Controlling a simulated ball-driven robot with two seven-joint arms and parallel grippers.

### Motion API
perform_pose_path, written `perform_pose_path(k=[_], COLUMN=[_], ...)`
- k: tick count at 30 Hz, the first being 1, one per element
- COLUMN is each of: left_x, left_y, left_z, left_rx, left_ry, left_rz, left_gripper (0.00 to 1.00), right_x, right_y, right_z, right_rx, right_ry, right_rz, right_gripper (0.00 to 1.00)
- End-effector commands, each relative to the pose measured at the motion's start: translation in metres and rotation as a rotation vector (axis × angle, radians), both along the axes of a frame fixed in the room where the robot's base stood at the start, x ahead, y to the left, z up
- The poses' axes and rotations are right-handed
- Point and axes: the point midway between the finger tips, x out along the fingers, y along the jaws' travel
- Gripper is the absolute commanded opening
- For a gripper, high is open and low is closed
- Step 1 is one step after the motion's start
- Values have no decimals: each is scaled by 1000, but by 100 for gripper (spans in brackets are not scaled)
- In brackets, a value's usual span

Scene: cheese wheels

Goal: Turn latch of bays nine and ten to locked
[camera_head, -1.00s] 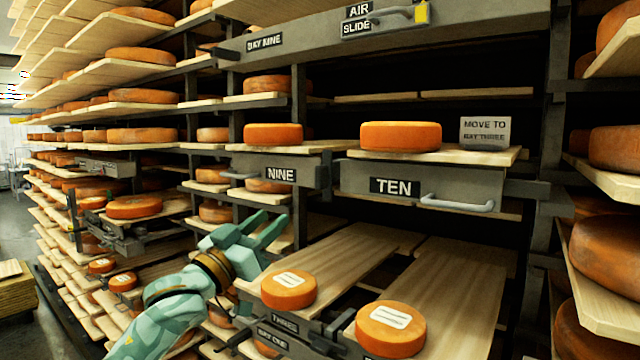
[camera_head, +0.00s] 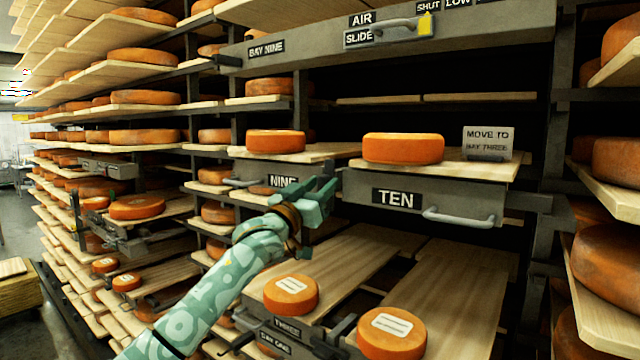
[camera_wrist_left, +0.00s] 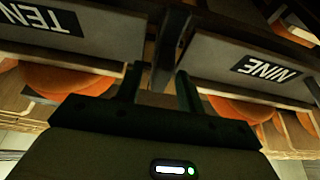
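The drawer fronts marked NINE (camera_head: 250,182) and TEN (camera_head: 455,203) sit side by side under their shelves. In the left wrist view, which is upside down, the NINE front (camera_wrist_left: 225,62) and TEN front (camera_wrist_left: 105,35) flank a dark upright latch piece (camera_wrist_left: 170,45). My left gripper (camera_head: 322,187) is at the gap between the two fronts and hides the latch in the head view. Its fingers (camera_wrist_left: 160,88) are apart, one on each side of the latch's line, with the latch just beyond or between the tips; I cannot tell whether they touch it. My right gripper is not in view.
Orange cheese wheels stand on the nine shelf (camera_head: 275,141) and ten shelf (camera_head: 403,148), with a MOVE TO BAY THREE card (camera_head: 487,143). Pull handles (camera_head: 458,216) stick out of the fronts. Below, pulled-out boards carry two labelled wheels (camera_head: 291,295). An air slide panel (camera_head: 300,45) runs above.

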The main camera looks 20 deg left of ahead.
Motion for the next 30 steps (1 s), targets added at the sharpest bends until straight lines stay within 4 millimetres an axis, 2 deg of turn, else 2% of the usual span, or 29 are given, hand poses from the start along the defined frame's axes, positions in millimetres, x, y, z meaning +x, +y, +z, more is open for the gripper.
perform_pose_path(k=[7, 8, 9, 12, 22, 30], left_x=[1, 1, 1, 1, 1, 1], left_y=[-1, -1, -1, 0, 0, 0], left_z=[0, 0, 0, 0, 2, 5], left_rx=[0, 0, 0, 0, 26, 162], left_ry=[0, 0, 0, 0, -9, -57], left_rz=[-1, -1, -1, 0, 1, 2], left_gripper=[38, 35, 24, 0, 0, 0], right_x=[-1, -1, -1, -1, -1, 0], right_y=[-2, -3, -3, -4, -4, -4], right_z=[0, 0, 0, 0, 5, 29], right_rx=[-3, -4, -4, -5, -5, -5], right_ry=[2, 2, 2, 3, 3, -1], right_rz=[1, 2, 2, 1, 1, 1], right_gripper=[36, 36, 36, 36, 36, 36])
